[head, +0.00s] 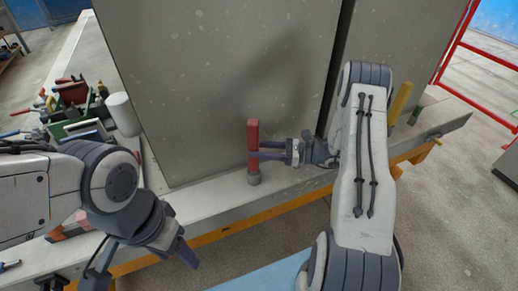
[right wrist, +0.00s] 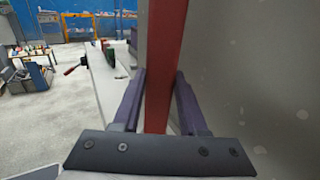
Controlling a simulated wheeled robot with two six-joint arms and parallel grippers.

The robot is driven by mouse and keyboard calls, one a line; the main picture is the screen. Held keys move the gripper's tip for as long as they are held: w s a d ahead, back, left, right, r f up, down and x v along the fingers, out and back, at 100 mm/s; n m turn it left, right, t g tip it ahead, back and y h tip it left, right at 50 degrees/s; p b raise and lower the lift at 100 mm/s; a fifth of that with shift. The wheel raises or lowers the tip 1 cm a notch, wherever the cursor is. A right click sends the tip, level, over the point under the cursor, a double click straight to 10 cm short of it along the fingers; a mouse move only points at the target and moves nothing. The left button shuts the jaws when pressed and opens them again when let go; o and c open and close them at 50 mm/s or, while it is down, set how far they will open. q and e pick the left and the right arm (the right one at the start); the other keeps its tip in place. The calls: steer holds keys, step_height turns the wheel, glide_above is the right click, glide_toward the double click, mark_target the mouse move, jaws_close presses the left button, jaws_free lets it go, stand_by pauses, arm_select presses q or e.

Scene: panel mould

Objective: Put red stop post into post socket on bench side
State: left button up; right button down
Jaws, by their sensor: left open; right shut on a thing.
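The red stop post (head: 253,136) stands upright in the head view, against the face of the grey panel. My right gripper (head: 256,156) is shut on it around its middle. In the right wrist view the red post (right wrist: 163,65) runs between the two purple fingers of the right gripper (right wrist: 160,103). A grey round socket (head: 254,179) sits on the bench side directly below the post. The post's lower end is at or just above the socket; I cannot tell whether it is inside. My left gripper (head: 183,252) is open and empty at the lower left, in front of the bench edge.
The large grey panel (head: 220,80) stands on the pale bench (head: 205,195) behind the post. Tools and a white cylinder (head: 122,113) crowd the bench's left end. A yellow post (head: 401,100) stands at the right. Red railing (head: 452,45) is beyond.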

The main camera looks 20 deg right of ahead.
steer(key=shift+f+b, duration=0.45)
steer(key=shift+f, duration=0.15)
steer(key=shift+c, duration=1.8)
jaws_free()
steer(key=b+v, duration=0.3)
steer(key=v, duration=0.7)
steer(key=shift+d, duration=0.2)
steer(key=shift+s, duration=0.1)
